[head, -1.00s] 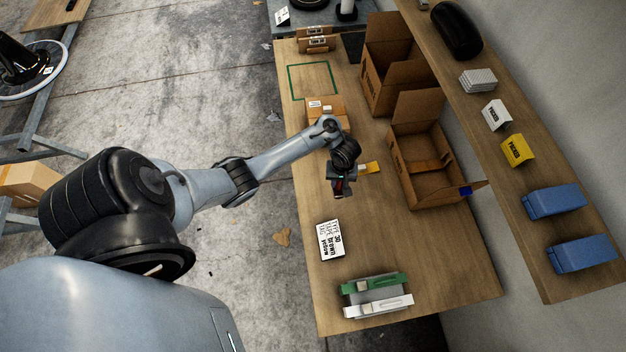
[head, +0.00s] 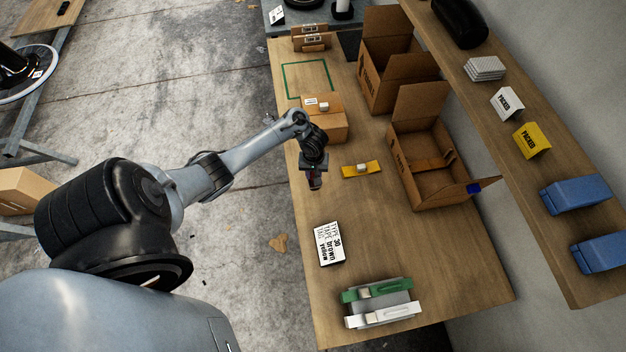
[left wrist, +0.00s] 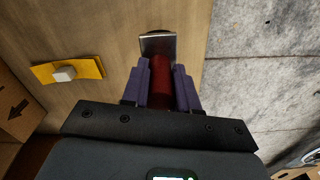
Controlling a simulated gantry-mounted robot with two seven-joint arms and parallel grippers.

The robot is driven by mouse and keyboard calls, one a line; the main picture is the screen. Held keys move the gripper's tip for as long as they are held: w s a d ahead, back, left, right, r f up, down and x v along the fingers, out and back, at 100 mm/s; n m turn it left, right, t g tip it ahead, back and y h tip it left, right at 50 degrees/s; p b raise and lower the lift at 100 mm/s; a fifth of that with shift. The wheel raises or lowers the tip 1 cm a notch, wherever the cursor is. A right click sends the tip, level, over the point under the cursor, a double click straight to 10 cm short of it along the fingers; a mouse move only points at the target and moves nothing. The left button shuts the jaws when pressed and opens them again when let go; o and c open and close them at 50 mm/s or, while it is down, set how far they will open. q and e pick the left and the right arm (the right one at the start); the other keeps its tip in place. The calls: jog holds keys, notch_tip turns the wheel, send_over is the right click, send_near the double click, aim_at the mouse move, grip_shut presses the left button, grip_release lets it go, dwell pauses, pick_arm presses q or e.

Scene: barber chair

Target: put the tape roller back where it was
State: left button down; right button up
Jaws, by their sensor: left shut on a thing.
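My left gripper (head: 315,184) is above the left edge of the wooden table, pointing down. In the left wrist view its purple fingers (left wrist: 161,82) are shut on a red handle with a flat metal end, which I take to be the tape roller (left wrist: 158,45). My right gripper is not in view.
A yellow strip with a white block (head: 361,169) lies right of the gripper. A closed carton (head: 328,127) stands behind, beside a green outline (head: 305,65). Open boxes (head: 420,160) line the right side. A text card (head: 330,243) and a tray with green and white strips (head: 382,301) lie in front.

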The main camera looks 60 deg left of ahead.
pick_arm(q)
jog(key=shift+s+a+f+b, duration=0.1)
jog(key=shift+f+b, duration=1.05)
jog(key=shift+f, duration=0.95)
jog(key=c, duration=0.9)
grip_release()
jog(key=shift+f, duration=0.1)
jog(key=shift+o, duration=0.2)
